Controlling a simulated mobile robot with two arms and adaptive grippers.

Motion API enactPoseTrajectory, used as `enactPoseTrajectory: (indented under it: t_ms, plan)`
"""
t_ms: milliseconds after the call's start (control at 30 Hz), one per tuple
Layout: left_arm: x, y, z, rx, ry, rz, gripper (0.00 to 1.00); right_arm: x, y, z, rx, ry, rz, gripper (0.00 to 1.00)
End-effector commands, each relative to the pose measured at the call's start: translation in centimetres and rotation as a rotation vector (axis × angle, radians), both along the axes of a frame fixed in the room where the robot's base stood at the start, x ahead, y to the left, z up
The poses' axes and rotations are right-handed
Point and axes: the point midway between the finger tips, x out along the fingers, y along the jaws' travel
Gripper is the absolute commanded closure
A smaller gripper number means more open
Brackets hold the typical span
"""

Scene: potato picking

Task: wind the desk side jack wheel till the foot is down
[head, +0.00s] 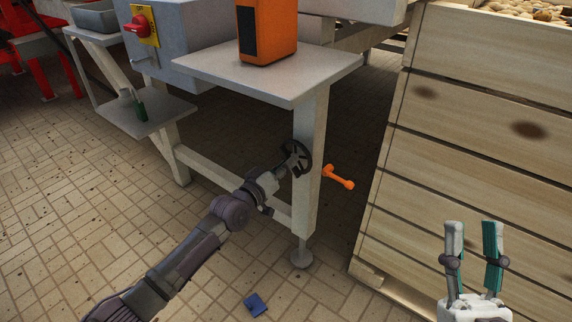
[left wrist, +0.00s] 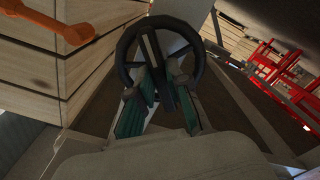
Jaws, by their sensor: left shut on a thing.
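The dark jack wheel (head: 297,157) sits on the side of the desk leg (head: 308,190), below the desk top (head: 270,78). It also shows in the left wrist view (left wrist: 127,52) as a dark ring with a bar across it. My left gripper (head: 285,168) reaches the wheel and is shut on it; its teal fingers (left wrist: 160,95) lie on either side of the bar. The foot (head: 302,257) is a round pad under the leg. From this view I cannot tell whether it touches the floor. My right gripper (head: 474,232) is open and empty, in front of the wooden crate.
A wooden crate (head: 470,120) with potatoes on top stands close on the right. An orange handle (head: 339,177) sticks out behind the leg. An orange box (head: 267,30) stands on the desk. A blue piece (head: 255,304) lies on the tiled floor, which is otherwise clear in front.

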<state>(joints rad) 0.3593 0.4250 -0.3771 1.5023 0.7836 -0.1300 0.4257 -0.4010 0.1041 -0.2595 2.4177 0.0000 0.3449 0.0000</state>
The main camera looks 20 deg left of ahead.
Motion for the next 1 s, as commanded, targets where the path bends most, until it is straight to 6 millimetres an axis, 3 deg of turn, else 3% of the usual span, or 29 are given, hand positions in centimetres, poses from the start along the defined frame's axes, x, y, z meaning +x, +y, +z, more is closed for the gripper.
enactPoseTrajectory:
  t_ms: [167,433,700,1000]
  plan:
    - [0.0,0.1,0.0,0.161,-0.051,-0.001,1.0,1.9,0.2,-1.8,-0.047,0.162,-0.009,0.6]
    - [0.0,0.1,0.0,0.387,-0.134,-0.002,1.0,4.2,0.0,-6.7,-0.136,0.477,-0.027,0.6]
    - [0.0,0.1,-0.1,0.558,-0.197,-0.002,1.0,4.6,-0.5,-11.4,-0.206,0.746,-0.041,0.6]
    - [0.0,0.1,-0.2,0.652,-0.231,-0.001,1.0,4.1,-1.1,-14.3,-0.246,0.903,-0.049,0.6]
